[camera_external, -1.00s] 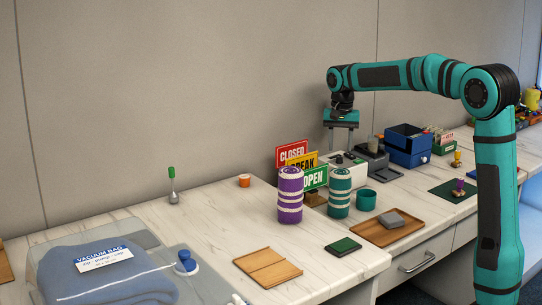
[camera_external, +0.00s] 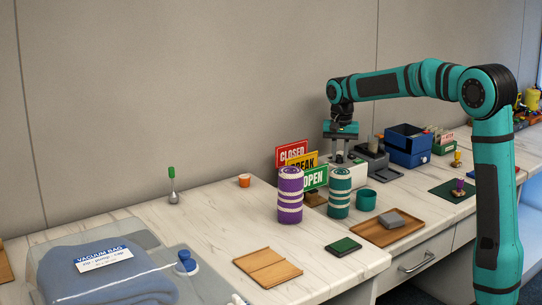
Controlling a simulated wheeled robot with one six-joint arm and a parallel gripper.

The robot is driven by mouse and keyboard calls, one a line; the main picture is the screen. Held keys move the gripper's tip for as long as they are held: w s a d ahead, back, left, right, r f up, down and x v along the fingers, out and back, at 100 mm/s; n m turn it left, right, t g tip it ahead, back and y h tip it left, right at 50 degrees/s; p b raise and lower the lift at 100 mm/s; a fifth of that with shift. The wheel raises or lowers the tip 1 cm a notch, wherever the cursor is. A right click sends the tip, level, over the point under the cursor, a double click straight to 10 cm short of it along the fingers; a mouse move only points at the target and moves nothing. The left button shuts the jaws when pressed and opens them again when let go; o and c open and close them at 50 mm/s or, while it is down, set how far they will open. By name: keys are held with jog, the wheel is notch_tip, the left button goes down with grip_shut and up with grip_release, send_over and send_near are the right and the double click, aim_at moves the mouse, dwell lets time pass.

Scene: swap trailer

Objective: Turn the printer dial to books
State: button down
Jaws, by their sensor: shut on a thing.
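The printer appears to be the small white box (camera_external: 350,172) behind the teal striped roll, against the wall side of the counter. My gripper (camera_external: 341,158) points down at the top of this box, with its fingers low against it. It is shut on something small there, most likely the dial. The dial itself is hidden by the fingers or too small to make out, and its markings cannot be read.
Closed, break and open signs (camera_external: 292,154), a purple striped roll (camera_external: 290,195) and a teal striped roll (camera_external: 340,193) stand left and in front. A dark device (camera_external: 374,158) and blue bins (camera_external: 406,146) are close on the right.

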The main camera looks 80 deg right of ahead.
jog(key=shift+n, duration=0.3)
jog(key=n, duration=0.9)
dwell(0.6)
jog(key=c, duration=1.3)
grip_release()
jog(key=shift+o, duration=0.2)
notch_tip(320, 180, up, 17)
jog(key=shift+r, duration=0.2)
